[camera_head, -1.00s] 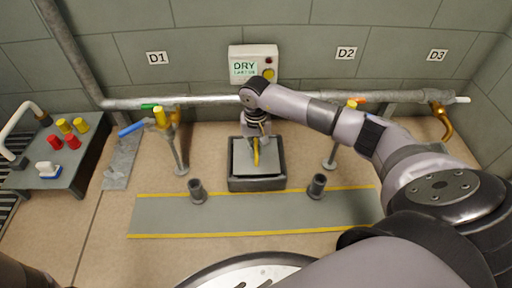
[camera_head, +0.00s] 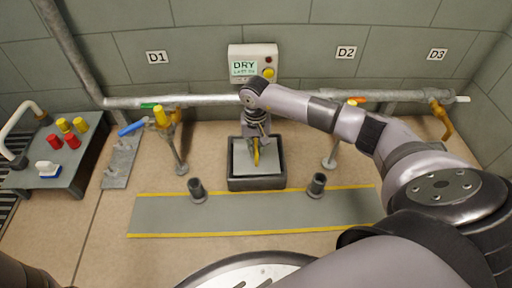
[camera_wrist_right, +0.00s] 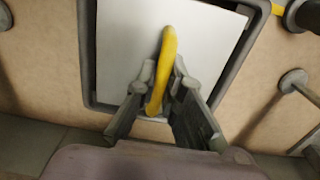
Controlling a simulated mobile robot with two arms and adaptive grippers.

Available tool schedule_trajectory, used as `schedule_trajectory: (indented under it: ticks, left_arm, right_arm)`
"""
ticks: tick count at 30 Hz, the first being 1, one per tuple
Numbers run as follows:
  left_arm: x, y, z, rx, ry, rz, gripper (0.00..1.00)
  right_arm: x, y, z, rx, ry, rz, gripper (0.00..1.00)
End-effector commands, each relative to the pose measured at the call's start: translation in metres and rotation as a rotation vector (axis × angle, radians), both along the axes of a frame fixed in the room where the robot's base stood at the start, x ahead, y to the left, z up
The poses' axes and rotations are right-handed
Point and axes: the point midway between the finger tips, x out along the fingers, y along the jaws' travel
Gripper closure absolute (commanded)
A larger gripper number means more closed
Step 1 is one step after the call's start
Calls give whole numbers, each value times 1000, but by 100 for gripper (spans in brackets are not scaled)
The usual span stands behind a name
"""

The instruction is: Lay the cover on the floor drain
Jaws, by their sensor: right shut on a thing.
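The cover (camera_head: 244,157) is a flat grey plate with a yellow handle (camera_head: 256,154). It lies within the outline of a dark square-rimmed drain frame (camera_head: 257,184) on the floor below the wall box. In the right wrist view the pale cover (camera_wrist_right: 125,60) is surrounded by the dark rim (camera_wrist_right: 88,55), with a narrow gap at the left. I cannot tell whether it rests fully in the frame. My right gripper (camera_head: 256,138) points down from above, shut on the yellow handle (camera_wrist_right: 168,55). My left gripper is out of view.
A wall box with a "DRY" display (camera_head: 252,64) is behind the drain. A grey walkway strip (camera_head: 255,212) with yellow edges and two short dark posts (camera_head: 197,190) (camera_head: 317,185) is in front. A pipe (camera_head: 210,101) with valves runs behind. A low table (camera_head: 72,165) with coloured pieces stands left.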

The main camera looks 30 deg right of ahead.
Motion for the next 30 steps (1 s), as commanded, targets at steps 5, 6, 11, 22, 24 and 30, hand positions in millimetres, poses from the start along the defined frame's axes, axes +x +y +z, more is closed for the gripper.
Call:
schedule_trajectory:
  ticks: [5,6,11,22,24,30]
  left_arm:
    - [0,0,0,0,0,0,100]
    - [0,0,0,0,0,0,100]
    - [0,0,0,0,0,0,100]
    - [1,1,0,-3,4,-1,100]
    - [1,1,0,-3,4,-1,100]
    - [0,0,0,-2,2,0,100]
  right_arm:
    - [0,0,1,0,-1,0,83]
    - [0,0,1,0,-1,0,80]
    - [0,0,0,1,-1,0,69]
    - [0,0,2,1,1,0,67]
    - [0,0,8,0,0,0,67]
    - [2,0,46,-1,-5,0,67]
